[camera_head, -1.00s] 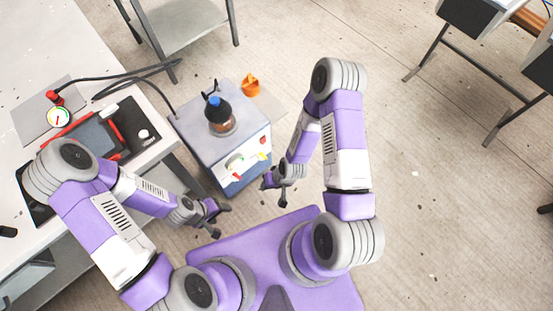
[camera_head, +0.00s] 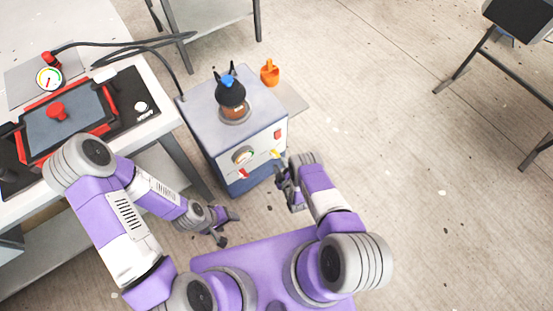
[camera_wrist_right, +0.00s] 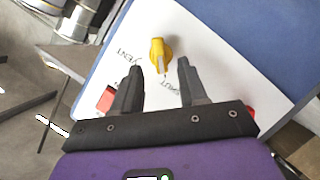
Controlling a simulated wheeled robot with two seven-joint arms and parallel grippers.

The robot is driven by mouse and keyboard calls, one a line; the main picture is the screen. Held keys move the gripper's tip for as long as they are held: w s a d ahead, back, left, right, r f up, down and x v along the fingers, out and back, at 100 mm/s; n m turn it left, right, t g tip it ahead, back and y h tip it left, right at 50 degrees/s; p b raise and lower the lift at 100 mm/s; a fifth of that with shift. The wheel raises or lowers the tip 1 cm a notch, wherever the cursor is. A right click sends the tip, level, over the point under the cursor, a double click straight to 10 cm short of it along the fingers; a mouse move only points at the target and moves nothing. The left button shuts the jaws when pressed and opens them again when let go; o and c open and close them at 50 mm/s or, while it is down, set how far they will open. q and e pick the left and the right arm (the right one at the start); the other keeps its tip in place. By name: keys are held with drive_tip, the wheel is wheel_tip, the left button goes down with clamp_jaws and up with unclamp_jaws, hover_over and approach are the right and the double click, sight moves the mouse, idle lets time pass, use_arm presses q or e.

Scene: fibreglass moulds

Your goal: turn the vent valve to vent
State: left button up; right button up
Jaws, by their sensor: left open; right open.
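The yellow vent valve handle (camera_wrist_right: 159,55) is on the white front panel of the grey-blue cabinet (camera_head: 221,146). It also shows in the head view (camera_head: 275,153). In the wrist view its narrow end points toward the SHUT label (camera_wrist_right: 170,88); the VENT label (camera_wrist_right: 128,56) is to its left. My right gripper (camera_wrist_right: 160,66) is open, its fingertips on either side of the handle in that view, with visible gaps. In the head view my right gripper (camera_head: 281,177) is just in front of the panel. My left gripper (camera_head: 230,229) is open and empty, low in front of the cabinet.
A round gauge (camera_head: 243,155) and a red switch (camera_head: 278,134) share the panel. A dark pump with a blue cap (camera_head: 231,92) and an orange cup (camera_head: 269,73) are on top and behind. A table with a red-framed mould (camera_head: 60,128) stands left.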

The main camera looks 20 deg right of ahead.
sight(277, 156)
drive_tip(key=b+x, duration=0.2)
drive_tip(key=x, duration=0.3)
drive_tip(key=shift+w+f, duration=0.15)
drive_tip(key=shift+w, duration=0.15)
drive_tip(key=c, duration=0.7)
drive_tip(key=shift+o, duration=0.2)
